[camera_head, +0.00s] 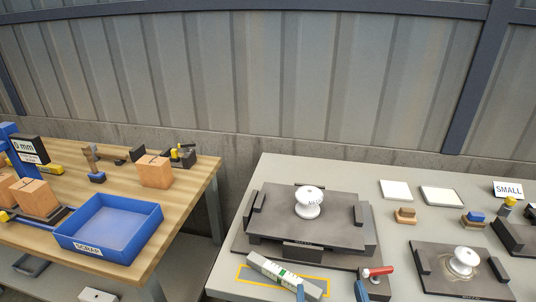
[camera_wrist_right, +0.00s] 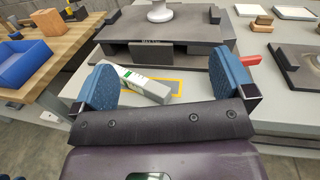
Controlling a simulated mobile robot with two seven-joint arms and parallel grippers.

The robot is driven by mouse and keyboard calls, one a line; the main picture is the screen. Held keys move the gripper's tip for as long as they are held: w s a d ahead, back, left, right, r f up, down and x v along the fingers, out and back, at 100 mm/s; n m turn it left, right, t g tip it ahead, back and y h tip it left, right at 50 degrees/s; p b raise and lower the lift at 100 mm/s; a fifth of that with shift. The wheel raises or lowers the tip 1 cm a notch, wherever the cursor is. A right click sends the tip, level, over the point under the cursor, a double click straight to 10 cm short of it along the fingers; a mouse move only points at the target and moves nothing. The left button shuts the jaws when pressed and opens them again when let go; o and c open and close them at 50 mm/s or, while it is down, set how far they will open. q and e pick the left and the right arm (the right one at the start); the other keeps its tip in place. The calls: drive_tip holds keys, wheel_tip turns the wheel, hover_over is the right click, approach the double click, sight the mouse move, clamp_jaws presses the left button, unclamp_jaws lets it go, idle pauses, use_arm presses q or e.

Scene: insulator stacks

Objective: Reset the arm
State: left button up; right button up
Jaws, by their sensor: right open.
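My right gripper (camera_wrist_right: 166,90) is open and empty in the right wrist view, its two blue fingers set wide apart. In the head view only its blue fingertips (camera_head: 331,291) show at the bottom edge. Beyond the fingers a grey-and-white box with a green label (camera_head: 287,274) lies slanted across a yellow outlined rectangle (camera_head: 258,283) on the grey table. A white insulator (camera_head: 309,202) stands upright on a dark fixture plate (camera_head: 270,240) behind it. A second white insulator (camera_head: 464,261) stands on a smaller dark plate (camera_head: 435,279) at right. My left gripper is not in view.
A red-handled clamp (camera_head: 377,271) sits close to the right fingertip. Pale tiles (camera_head: 442,195) and small blocks (camera_head: 405,216) lie at the back right. A wooden bench at left holds a blue SCRAP tray (camera_head: 72,239) and brown boxes (camera_head: 153,171). A gap separates bench and table.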

drive_tip(key=s+d+f+m+g, duration=0.3)
drive_tip(key=d+f+m, duration=0.5)
drive_tip(key=m, duration=1)
drive_tip(key=s+d+f+m+g, duration=0.4)
drive_tip(key=d+f+m, duration=0.4)
drive_tip(key=f+m, duration=0.6)
drive_tip(key=s+m, duration=0.1)
drive_tip(key=m, duration=0.2)
drive_tip(key=shift+s+d+f+m, duration=0.2)
drive_tip(key=shift+d+m, duration=0.05)
drive_tip(key=shift+m, duration=0.15)
